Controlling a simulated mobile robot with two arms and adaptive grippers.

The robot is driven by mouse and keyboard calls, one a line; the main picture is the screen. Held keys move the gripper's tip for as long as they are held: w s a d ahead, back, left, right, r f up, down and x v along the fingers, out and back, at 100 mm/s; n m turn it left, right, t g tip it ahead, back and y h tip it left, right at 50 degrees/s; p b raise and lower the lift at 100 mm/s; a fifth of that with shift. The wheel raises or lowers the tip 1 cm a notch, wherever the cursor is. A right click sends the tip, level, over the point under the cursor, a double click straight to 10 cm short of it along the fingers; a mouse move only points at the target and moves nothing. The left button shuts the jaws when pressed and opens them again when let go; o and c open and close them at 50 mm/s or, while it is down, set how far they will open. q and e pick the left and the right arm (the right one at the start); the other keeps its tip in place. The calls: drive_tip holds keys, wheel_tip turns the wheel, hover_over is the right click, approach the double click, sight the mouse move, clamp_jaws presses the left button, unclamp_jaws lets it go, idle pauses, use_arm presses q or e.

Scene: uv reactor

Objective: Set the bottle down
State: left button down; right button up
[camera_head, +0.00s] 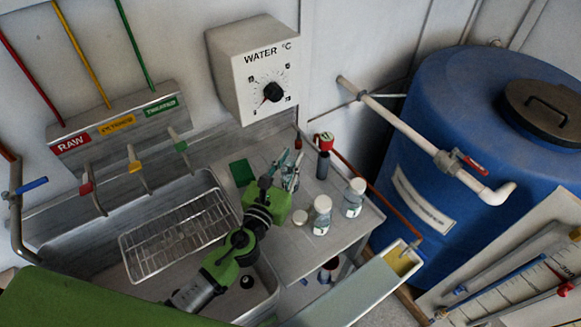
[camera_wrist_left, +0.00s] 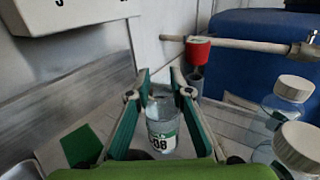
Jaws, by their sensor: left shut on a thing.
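My left gripper (camera_head: 288,172) reaches over the grey counter (camera_head: 290,257). It is shut on a clear bottle (camera_wrist_left: 161,133) with a white and green label reading "08". In the left wrist view the bottle stands upright between the two green fingers (camera_wrist_left: 160,92), and no cap shows on it. In the head view the gripper mostly hides the bottle. I cannot tell whether its base touches the counter. My right gripper is not in view.
Two white-capped bottles (camera_head: 321,215) (camera_head: 354,198) and a small round pale lid (camera_head: 300,217) stand right of my gripper. A red-topped item (camera_head: 323,155) is behind, a green pad (camera_head: 241,172) to the left. The sink with a wire rack (camera_head: 180,235) lies further left.

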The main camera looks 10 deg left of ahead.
use_arm(q)
drive_tip(key=shift+f, duration=0.55)
drive_tip(key=shift+f+b, duration=0.2)
drive_tip(key=shift+b, duration=0.1)
drive_tip(key=c, duration=1.8)
unclamp_jaws()
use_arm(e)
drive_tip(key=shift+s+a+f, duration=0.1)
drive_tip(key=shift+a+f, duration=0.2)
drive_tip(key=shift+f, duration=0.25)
use_arm(q)
drive_tip(key=shift+r, duration=0.1)
